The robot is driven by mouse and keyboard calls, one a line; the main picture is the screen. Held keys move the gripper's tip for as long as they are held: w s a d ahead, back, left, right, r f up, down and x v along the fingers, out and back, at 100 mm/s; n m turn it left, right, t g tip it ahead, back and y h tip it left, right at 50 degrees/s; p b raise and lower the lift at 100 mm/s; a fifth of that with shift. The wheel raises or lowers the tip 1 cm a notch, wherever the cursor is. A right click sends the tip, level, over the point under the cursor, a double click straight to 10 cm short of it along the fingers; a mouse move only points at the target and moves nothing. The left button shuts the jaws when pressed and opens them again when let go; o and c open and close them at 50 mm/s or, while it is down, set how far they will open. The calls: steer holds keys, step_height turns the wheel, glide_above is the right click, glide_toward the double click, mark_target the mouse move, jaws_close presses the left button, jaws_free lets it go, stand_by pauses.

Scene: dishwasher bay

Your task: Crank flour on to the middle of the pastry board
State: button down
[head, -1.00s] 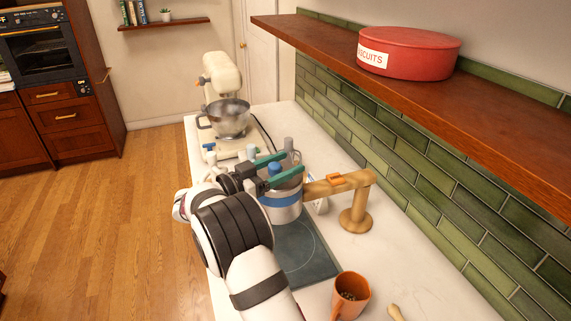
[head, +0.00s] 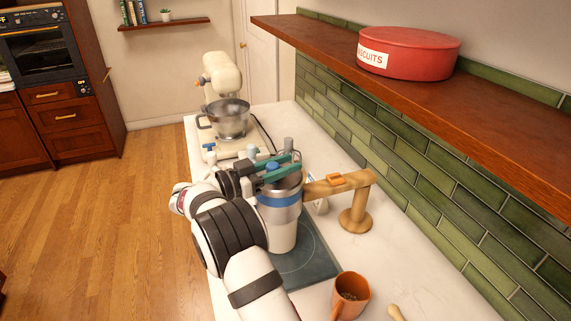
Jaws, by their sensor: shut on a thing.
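The metal flour sifter (head: 267,213) with a blue band hangs in a wooden stand (head: 355,217), whose arm holds it above the pastry board. My gripper (head: 273,166) has green fingers and is at the top of the sifter, shut on the blue crank knob (head: 272,165). The pastry board (head: 315,262) is a dark slab marked with a pale circle. A pale cream column (head: 284,238) shows under the sifter and reaches down to the board; it looks like falling flour. It hides the middle of the board, and my arm covers the board's left side.
An orange mug (head: 349,298) with dark contents stands at the front right, beside a wooden handle (head: 396,312). A stand mixer (head: 222,75) with a steel bowl is at the back. A shelf with a red biscuit tin (head: 408,54) overhangs the right.

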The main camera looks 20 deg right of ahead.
steer(key=m+g, duration=0.1)
steer(key=g, duration=0.1)
steer(key=a+m+g, duration=0.1)
steer(key=m+g, duration=0.1)
steer(key=g, duration=0.1)
steer(key=shift+m+g, duration=0.3)
steer(key=c, duration=0.5)
jaws_free()
step_height(320, 180, up, 4)
steer(key=shift+r, duration=0.1)
steer(key=s+d+r, duration=0.2)
steer(key=d, duration=0.1)
steer(key=s+d+r, duration=0.2)
steer(key=s+d, duration=0.1)
steer(key=s+d+r, duration=0.2)
steer(key=shift+s+d+r, duration=0.4)
